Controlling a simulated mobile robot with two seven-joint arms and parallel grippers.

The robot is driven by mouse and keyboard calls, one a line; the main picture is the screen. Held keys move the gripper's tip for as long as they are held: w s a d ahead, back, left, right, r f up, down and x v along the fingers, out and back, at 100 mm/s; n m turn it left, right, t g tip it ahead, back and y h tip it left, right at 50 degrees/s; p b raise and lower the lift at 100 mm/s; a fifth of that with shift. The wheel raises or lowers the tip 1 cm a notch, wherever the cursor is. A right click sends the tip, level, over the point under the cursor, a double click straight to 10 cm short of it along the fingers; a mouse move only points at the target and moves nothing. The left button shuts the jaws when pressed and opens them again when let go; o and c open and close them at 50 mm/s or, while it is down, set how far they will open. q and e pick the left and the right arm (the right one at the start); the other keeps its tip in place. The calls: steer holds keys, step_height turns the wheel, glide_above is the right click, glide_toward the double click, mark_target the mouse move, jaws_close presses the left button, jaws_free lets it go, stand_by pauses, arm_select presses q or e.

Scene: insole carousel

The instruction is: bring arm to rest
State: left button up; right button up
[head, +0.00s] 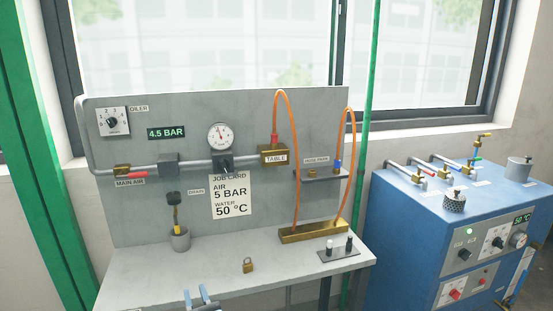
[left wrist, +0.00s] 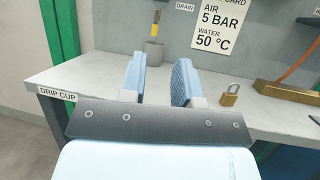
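My left gripper (head: 203,293) shows at the bottom edge of the head view, in front of the grey bench. In the left wrist view, my left gripper (left wrist: 159,72) has its two pale blue fingers apart with nothing between them. The bench front edge and top lie beyond the fingers. A brass padlock (head: 247,265) lies on the bench, right of the gripper; it also shows in the left wrist view (left wrist: 230,95). My right gripper is in neither view.
The bench (head: 140,283) carries a drip cup (head: 180,240) and a brass manifold (head: 313,232) with orange hoses. A grey panel (head: 120,215) with gauge and valves stands behind. A blue machine (head: 400,235) stands at right. The bench's left top is clear.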

arm_select(q)
steer(key=a+m+t, duration=0.2)
steer(key=a+m, duration=0.2)
steer(key=a, duration=1.5)
steer(key=s+d+f+n+g+h, duration=0.1)
steer(key=s+f+n+g+h, duration=0.4)
steer(key=s+f+n+g, duration=0.75)
steer(key=s+d+f+n+h, duration=0.2)
steer(key=s+d+n+h, duration=0.15)
steer(key=s+n, duration=0.5)
steer(key=s+d+f+n+h, duration=0.35)
steer(key=s+n, duration=0.25)
steer(key=s, duration=0.6)
steer(key=w+d+r+n+h, duration=0.15)
steer(key=d+n, duration=0.45)
steer(key=d, duration=0.7)
step_height(320, 180, up, 14)
steer(key=a+m+t+p, duration=0.1)
steer(key=p, duration=1.4)
steer(key=shift+s+a+f, duration=0.15)
steer(key=shift+s+a, duration=0.1)
steer(key=shift+s, duration=0.1)
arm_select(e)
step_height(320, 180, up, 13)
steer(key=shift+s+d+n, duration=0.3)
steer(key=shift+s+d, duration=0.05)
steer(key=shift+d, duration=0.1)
